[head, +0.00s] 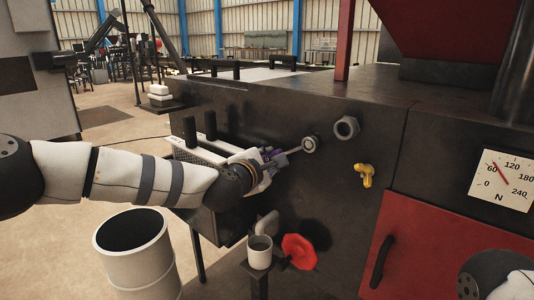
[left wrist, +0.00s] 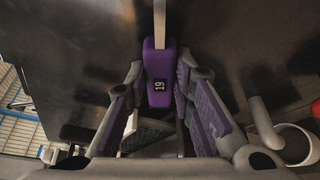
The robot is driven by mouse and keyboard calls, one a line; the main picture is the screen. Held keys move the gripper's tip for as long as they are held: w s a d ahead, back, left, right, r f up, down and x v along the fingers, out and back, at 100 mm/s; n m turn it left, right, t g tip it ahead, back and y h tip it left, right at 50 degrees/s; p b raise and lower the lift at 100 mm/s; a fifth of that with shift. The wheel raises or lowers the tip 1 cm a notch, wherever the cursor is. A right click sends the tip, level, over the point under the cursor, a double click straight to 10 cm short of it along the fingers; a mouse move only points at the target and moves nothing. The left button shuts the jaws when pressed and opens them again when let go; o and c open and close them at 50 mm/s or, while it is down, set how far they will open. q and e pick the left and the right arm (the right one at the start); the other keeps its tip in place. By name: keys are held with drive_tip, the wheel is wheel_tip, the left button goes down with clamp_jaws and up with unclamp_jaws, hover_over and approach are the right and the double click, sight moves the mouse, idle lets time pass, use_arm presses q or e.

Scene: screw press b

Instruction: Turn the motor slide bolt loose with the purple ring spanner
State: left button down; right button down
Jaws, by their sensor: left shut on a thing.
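The purple ring spanner (head: 291,151) reaches from my left gripper (head: 270,158) to the dark front panel of the press. In the left wrist view its purple handle (left wrist: 158,75), marked 19, lies between the fingers, with the steel shaft running up out of the picture. My left gripper is shut on this handle. In the head view the spanner's ring end is at the motor slide bolt (head: 309,145) and appears to be around it; how deeply it sits I cannot tell. The ring end is outside the left wrist view. My right gripper is not in view.
A large hex nut (head: 347,128) and a yellow valve handle (head: 366,176) are right of the bolt. Below are a red knob (head: 299,251) and a white cup (head: 260,252). A white bin (head: 137,253) stands on the floor. A dial gauge (head: 502,180) is at right.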

use_arm(q)
drive_tip(key=shift+s+d+f+n, duration=0.1)
drive_tip(key=shift+f+n, duration=0.15)
drive_tip(key=shift+n, duration=0.05)
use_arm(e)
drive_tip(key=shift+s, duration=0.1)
use_arm(q)
drive_tip(key=d+f+n, duration=0.1)
drive_tip(key=s+f+n+g+h, duration=0.1)
drive_tip(key=shift+s+d+f+n+g, duration=0.15)
drive_tip(key=shift+d+n+g, duration=0.15)
drive_tip(key=shift+d, duration=0.1)
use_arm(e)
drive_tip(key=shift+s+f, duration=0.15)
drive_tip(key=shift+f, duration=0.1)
use_arm(q)
drive_tip(key=shift+s+d+f+n+g+h+b, duration=0.3)
drive_tip(key=shift+s+d+f+n+g, duration=0.1)
drive_tip(key=shift+d+f+n+g, duration=0.15)
drive_tip(key=shift+s+d+f+n, duration=0.25)
drive_tip(key=shift+s+d+n, duration=0.2)
drive_tip(key=shift+n, duration=0.2)
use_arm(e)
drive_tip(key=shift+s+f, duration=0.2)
use_arm(q)
drive_tip(key=shift+d, duration=0.1)
